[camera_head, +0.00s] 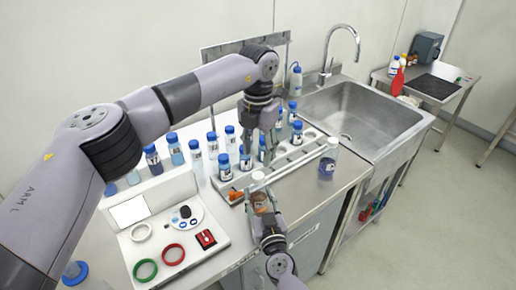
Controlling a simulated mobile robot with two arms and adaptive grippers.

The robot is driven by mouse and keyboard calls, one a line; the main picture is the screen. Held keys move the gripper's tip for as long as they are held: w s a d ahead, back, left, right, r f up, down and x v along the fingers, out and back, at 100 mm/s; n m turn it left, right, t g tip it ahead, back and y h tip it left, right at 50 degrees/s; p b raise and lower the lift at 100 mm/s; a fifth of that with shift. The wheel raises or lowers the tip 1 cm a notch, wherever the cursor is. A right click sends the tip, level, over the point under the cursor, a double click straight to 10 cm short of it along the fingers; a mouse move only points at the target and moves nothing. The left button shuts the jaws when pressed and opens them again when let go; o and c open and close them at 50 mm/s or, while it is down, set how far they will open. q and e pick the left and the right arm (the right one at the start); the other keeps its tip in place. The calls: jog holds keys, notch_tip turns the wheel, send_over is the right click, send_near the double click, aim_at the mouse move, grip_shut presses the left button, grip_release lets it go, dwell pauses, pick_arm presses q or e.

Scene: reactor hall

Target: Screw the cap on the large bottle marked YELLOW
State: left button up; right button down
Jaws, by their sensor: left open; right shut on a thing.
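My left gripper (263,138) is open. It points down among the blue-capped bottles at the rack, and I cannot tell whether it touches one. My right gripper (263,214) is shut on a bottle with a white top (258,178) and brownish contents, at the counter's front edge. The bottle markings are too small to read, so I cannot tell which one is marked YELLOW.
A metal rack (290,158) holds several bottles and has empty holes at its right. More blue-capped bottles (175,150) stand behind at left. A white instrument panel (190,246) with red and green rings lies at front left. The sink (350,112) is at right.

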aim_at(258, 175)
pick_arm(q)
jog(key=shift+f, duration=4)
jog(key=shift+c, duration=0.4)
grip_shut()
jog(key=shift+o, duration=1.1)
grip_release()
notch_tip(258, 175, up, 12)
